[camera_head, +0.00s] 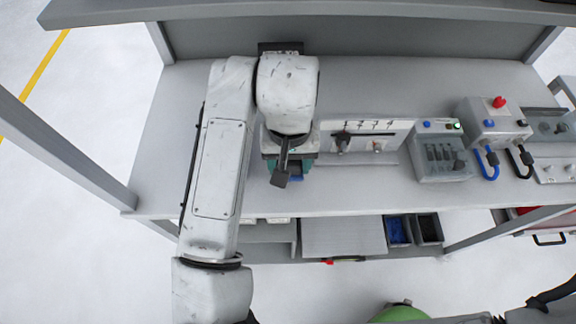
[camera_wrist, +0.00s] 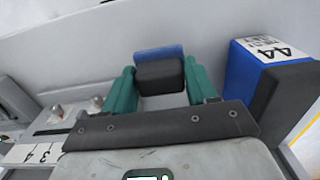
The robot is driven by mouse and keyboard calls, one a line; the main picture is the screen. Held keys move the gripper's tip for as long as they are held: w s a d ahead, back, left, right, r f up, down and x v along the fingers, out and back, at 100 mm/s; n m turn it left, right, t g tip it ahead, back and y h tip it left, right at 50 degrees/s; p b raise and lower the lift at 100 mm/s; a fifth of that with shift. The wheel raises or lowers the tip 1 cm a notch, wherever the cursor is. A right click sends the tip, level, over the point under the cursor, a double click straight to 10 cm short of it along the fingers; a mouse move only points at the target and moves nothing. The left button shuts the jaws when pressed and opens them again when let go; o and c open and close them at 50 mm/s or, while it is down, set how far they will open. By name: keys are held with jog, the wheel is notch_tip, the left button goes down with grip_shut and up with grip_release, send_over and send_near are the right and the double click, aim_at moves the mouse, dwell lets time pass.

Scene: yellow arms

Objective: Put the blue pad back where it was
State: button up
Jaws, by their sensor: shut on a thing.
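In the wrist view the blue pad (camera_wrist: 158,51), with a dark block-like face (camera_wrist: 160,75), sits between the teal fingertips of my gripper (camera_wrist: 160,82). My gripper is shut on it. In the head view a little of the blue pad (camera_head: 296,179) shows below my gripper (camera_head: 288,166), over the front part of the bench top. My wrist hides most of it there. I cannot tell whether the pad touches the bench.
A blue and black block labelled 44 (camera_wrist: 268,75) stands close beside the right finger in the wrist view. A numbered panel with knobs (camera_head: 365,142), a grey device (camera_head: 441,155) and a box with a red button (camera_head: 494,122) stand to the right on the bench (camera_head: 360,190).

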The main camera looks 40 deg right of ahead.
jog(key=shift+w+f, duration=0.2)
jog(key=shift+f, duration=1.65)
jog(key=shift+f, duration=0.1)
jog(key=o, duration=0.9)
jog(key=shift+o, duration=0.2)
notch_tip(320, 180, up, 12)
jog(key=shift+r, duration=0.15)
